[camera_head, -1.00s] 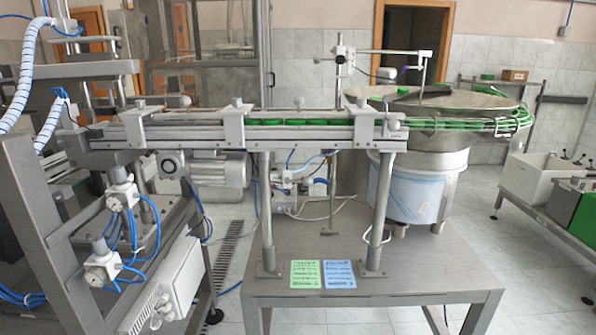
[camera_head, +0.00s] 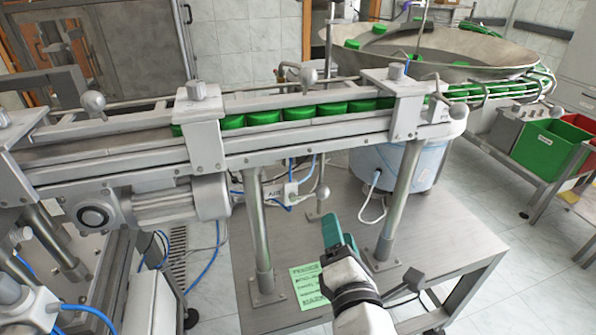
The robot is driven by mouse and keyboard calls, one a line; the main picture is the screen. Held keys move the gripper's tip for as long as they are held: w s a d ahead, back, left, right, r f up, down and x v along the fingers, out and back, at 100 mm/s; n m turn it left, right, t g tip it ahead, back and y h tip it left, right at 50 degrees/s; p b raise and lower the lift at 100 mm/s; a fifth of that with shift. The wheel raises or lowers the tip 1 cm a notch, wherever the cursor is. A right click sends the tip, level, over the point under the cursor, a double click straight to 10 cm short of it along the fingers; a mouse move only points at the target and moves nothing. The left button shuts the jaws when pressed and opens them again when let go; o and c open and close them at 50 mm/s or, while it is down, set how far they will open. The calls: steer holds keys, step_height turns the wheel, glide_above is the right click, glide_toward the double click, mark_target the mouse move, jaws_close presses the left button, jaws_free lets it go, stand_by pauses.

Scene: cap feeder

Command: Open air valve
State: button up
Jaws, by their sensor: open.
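My gripper (camera_head: 337,232), with teal-green jaws on a white and black wrist, is raised over the steel table (camera_head: 440,225) in the lower middle. It is open and holds nothing. A small pale air fitting with blue hoses (camera_head: 283,194) sits under the conveyor, up and left of my gripper and apart from it. It is partly hidden by a support post, and I cannot tell its valve handle or setting. Another white air unit with blue hoses (camera_head: 12,290) is cut off at the left edge.
The conveyor (camera_head: 110,143) carrying green caps (camera_head: 299,113) crosses above the table on metal posts (camera_head: 258,235). A grey motor (camera_head: 165,203) hangs below it. The round cap bowl (camera_head: 470,45) stands behind right. A green label (camera_head: 309,287) lies on the table. A green bin (camera_head: 548,148) is at right.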

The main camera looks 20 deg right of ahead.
mark_target(324, 198)
steer(key=shift+n, duration=0.3)
steer(key=x, duration=0.4)
steer(key=a+p+x, duration=0.1)
steer(key=x, duration=0.2)
steer(key=r+x, duration=0.1)
steer(key=x, duration=0.3)
steer(key=shift+w+a+p, duration=0.1)
steer(key=shift+w+p, duration=0.3)
steer(key=shift+w, duration=0.05)
steer(key=shift+c, duration=0.2)
jaws_close()
